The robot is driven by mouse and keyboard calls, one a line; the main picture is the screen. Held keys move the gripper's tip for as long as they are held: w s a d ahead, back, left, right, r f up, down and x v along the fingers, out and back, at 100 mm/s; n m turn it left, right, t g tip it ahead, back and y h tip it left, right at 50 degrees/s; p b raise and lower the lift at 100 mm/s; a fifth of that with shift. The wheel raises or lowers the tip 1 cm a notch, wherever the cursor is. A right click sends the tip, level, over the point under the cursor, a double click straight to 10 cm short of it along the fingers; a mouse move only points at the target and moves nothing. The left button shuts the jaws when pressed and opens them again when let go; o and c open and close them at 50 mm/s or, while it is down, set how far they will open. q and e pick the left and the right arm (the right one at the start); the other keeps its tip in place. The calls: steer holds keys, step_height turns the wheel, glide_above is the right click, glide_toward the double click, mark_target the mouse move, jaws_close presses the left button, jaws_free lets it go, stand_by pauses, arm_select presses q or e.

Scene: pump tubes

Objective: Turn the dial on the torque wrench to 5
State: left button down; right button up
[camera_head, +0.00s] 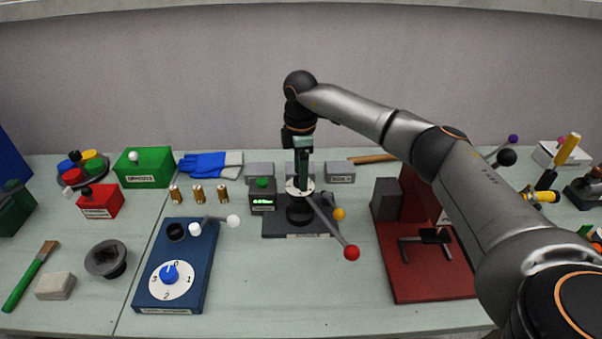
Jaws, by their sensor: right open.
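My right gripper (303,165) points straight down over the middle device at the centre of the bench. Its jaws are open, with the fingertips close above the pale round top (299,187) of this device; contact cannot be told. The device has a dark base (318,229), a long lever with a red ball (351,253) and a yellow ball (339,214). A small box with a green-lit display (262,201) stands at its left. I cannot read which device is labelled torque wrench. My left gripper is not in view.
A blue box (206,262) with a blue knob (169,273) on a numbered white dial stands left of centre. Three brass cylinders (198,194) stand behind it. A red stand (409,284) lies under my right arm. The front centre of the bench is clear.

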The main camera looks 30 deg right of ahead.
step_height(320, 180, up, 12)
steer(key=b, duration=0.1)
steer(key=shift+b, duration=0.3)
stand_by(0.4)
